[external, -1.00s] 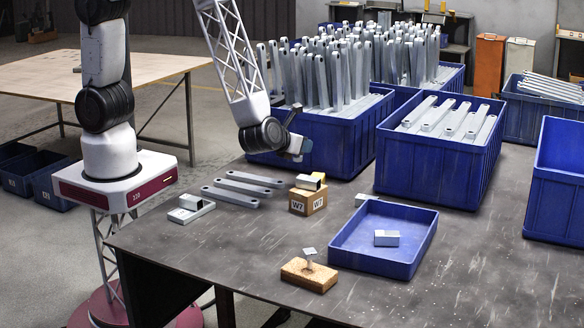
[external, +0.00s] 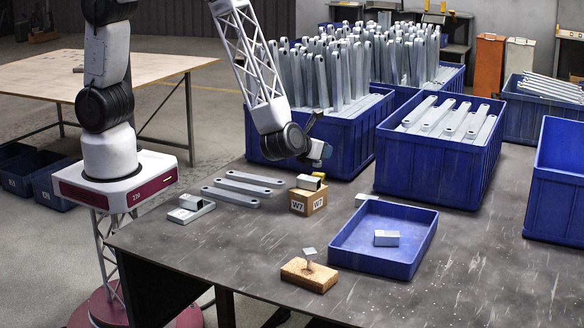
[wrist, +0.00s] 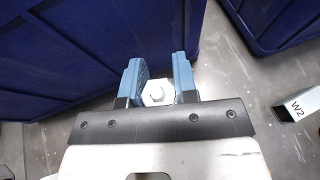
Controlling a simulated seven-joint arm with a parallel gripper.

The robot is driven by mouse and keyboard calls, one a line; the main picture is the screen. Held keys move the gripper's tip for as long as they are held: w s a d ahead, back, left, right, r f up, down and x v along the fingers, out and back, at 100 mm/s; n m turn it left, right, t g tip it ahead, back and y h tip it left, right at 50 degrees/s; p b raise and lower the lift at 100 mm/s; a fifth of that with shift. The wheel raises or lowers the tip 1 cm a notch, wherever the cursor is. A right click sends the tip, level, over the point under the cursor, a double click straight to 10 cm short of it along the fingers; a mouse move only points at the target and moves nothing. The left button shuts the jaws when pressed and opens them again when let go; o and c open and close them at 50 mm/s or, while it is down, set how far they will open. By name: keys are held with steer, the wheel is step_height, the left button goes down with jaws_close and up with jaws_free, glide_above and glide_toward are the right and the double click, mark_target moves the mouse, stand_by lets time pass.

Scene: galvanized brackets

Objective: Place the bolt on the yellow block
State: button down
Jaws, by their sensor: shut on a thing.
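My gripper (external: 322,152) is above the far part of the table, in front of the left blue crate. In the wrist view its blue fingers (wrist: 158,82) are shut on a silver hex-headed bolt (wrist: 155,93), seen head-on. The bolt cannot be made out in the external view. A small yellow patch (external: 319,175), perhaps the yellow block, shows just below my gripper, mostly hidden behind a metal bracket on the W7 box. Its shape and top cannot be told. The yellow block is not seen in the wrist view.
The cardboard-coloured W7 box (external: 308,201) carries a dark-faced bracket (external: 308,183). Flat bars (external: 243,187) lie left of it. A blue tray (external: 424,246) holds a metal piece. A tan block (external: 309,276) with an upright pin stands in front.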

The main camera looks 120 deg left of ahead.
steer(key=shift+f, duration=1.4)
steer(key=shift+f, duration=0.15)
steer(key=c, duration=0.9)
jaws_free()
steer(key=shift+d+r, duration=0.1)
steer(key=shift+r, duration=0.1)
steer(key=shift+v, duration=5.9)
